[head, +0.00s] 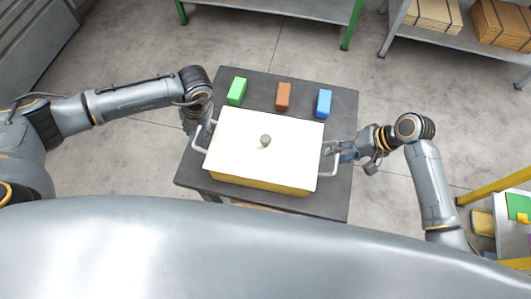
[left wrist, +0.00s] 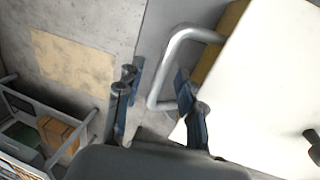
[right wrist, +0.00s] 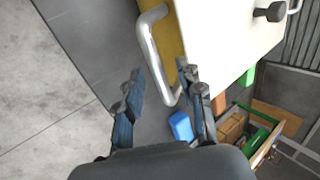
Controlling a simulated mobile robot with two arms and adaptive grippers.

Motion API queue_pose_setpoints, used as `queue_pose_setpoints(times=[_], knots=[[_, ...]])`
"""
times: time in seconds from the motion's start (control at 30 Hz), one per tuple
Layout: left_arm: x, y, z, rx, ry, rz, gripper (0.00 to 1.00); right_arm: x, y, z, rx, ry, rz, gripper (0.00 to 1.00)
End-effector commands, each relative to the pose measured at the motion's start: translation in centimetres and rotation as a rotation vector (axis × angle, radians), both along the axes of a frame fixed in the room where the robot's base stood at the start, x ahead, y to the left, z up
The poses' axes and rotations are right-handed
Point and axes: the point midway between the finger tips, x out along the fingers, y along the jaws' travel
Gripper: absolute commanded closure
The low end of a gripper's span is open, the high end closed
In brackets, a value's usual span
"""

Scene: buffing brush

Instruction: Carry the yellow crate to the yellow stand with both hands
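The yellow crate (head: 258,181) stands on a dark table, covered by a white lid (head: 240,150) with a grey round knob. A grey bar handle sticks out at each end. My left gripper (head: 197,122) is at the left handle (left wrist: 162,72); in the left wrist view its fingers are apart, with the bar between or just beyond the tips. My right gripper (head: 343,154) is at the right handle (right wrist: 150,50); its fingers are also apart, with the bar between or just beyond them. A yellow frame (head: 492,188), possibly the yellow stand, shows partly at the lower right.
Green (head: 237,91), brown (head: 283,96) and blue (head: 324,103) blocks stand on the dark table (head: 345,113) along its far side, behind the crate. Shelving (head: 460,38) with wooden boxes is at the upper right. Concrete floor is open around the table.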

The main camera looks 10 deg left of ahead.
Motion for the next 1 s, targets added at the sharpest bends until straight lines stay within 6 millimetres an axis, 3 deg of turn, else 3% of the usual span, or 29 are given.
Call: queue_pose_setpoints(times=[0.2,0.47,0.67,1.0], knots=[[-0.04,0.24,-1.29,0.000,0.000,-0.002,0.62,-0.01,0.76,-1.09,0.001,0.000,0.001,0.62],[-0.03,0.26,-1.36,0.000,0.000,-0.002,0.62,-0.01,0.78,-1.16,0.000,-0.001,0.001,0.62],[-0.02,0.26,-1.33,0.000,0.000,-0.001,0.99,0.00,0.77,-1.15,0.000,-0.001,0.001,0.99],[0.00,0.29,-1.30,0.001,0.000,-0.001,1.00,0.01,0.74,-1.13,0.000,0.000,0.000,1.00]])
